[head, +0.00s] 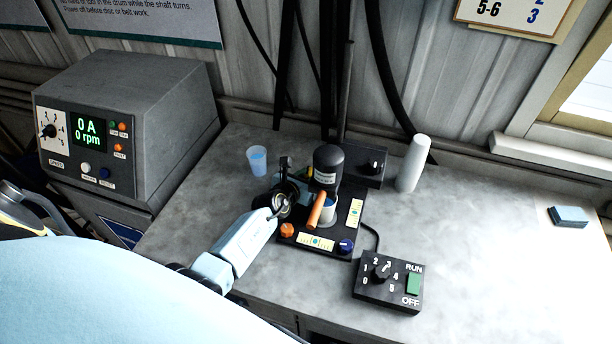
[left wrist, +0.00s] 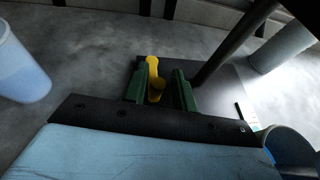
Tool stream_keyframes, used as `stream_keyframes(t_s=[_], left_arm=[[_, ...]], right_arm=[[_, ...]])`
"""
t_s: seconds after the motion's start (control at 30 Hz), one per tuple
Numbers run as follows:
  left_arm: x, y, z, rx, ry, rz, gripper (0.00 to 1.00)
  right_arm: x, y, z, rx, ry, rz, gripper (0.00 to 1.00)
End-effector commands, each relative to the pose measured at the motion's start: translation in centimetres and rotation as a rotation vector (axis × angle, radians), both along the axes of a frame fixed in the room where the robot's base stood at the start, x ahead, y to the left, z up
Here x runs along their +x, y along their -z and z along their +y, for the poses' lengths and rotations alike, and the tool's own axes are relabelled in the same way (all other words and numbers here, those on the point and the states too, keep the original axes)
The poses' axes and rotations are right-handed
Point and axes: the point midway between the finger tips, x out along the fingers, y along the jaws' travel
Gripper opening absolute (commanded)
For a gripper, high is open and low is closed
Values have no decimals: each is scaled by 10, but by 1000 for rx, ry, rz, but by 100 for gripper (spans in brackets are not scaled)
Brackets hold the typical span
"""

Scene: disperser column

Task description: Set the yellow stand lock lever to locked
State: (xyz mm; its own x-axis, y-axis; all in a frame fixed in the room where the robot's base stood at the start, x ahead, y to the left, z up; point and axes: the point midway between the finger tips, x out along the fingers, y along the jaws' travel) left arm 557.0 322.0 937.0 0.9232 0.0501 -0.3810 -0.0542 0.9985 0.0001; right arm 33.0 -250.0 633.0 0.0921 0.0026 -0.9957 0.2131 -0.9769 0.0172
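The yellow lever (left wrist: 154,78) shows in the left wrist view on the dark base plate, between the two green fingers of my left gripper (left wrist: 161,82). The fingers are apart. The lever is close to the left finger, and a gap shows between it and the right finger. In the head view my left gripper (head: 288,168) is at the left rear of the disperser stand's black base (head: 318,246), beside the dark motor head (head: 327,167). The lever is mostly hidden there. I cannot read its lock marking. My right gripper is not in view.
A blue-filled cup (head: 258,160) stands just left of my gripper. A stand column rises behind the base. A white cylinder (head: 413,163), a speed control box (head: 388,282) and a blue block (head: 569,216) are to the right. The right-hand bench top is mostly clear.

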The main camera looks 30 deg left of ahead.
Motion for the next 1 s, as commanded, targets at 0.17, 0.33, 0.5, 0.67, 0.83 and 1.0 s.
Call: stream_keyframes(t_s=[0.17,0.33,0.5,0.67,0.83,1.0], left_arm=[[0,0,0,0,0,1,35],[-1,0,1,0,-1,2,35],[-15,-6,0,-2,-1,3,35],[-42,-18,-2,-3,-1,3,35],[-76,-32,-4,-2,-2,2,35],[-104,-43,-5,-2,-2,2,35]], right_arm=[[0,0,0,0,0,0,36],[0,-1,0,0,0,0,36],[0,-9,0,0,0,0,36],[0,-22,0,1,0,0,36],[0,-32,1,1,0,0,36],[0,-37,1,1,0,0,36]])
